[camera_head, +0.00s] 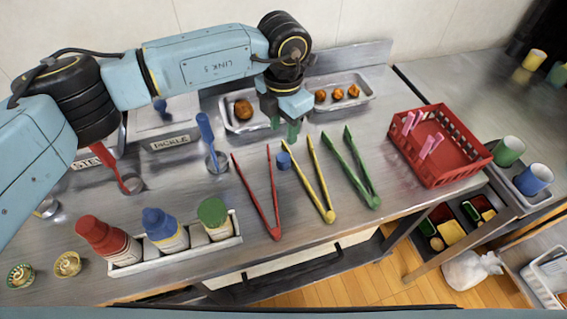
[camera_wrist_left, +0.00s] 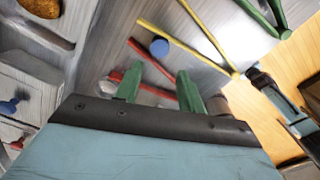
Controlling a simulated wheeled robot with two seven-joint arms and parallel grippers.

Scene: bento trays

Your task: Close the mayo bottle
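A white rack (camera_head: 180,262) near the front left of the counter holds a red-topped bottle (camera_head: 105,240), a blue-topped bottle (camera_head: 165,230) and a green-topped bottle (camera_head: 214,218). Their labels are too small to read, so I cannot tell which is mayo. A small round blue cap (camera_head: 284,160) lies on the counter between the red and yellow tongs; it also shows in the left wrist view (camera_wrist_left: 159,47). My left gripper (camera_head: 285,128) is open and empty above the counter, behind the cap. Its green fingers (camera_wrist_left: 160,88) are apart. What seems my right arm shows at the wrist view's right.
Red tongs (camera_head: 273,218), yellow tongs (camera_head: 323,193) and green tongs (camera_head: 360,180) lie on the counter. A red basket (camera_head: 460,175) stands to the right. A metal tray (camera_head: 365,82) with fried pieces is behind my gripper. Ladles stand at left.

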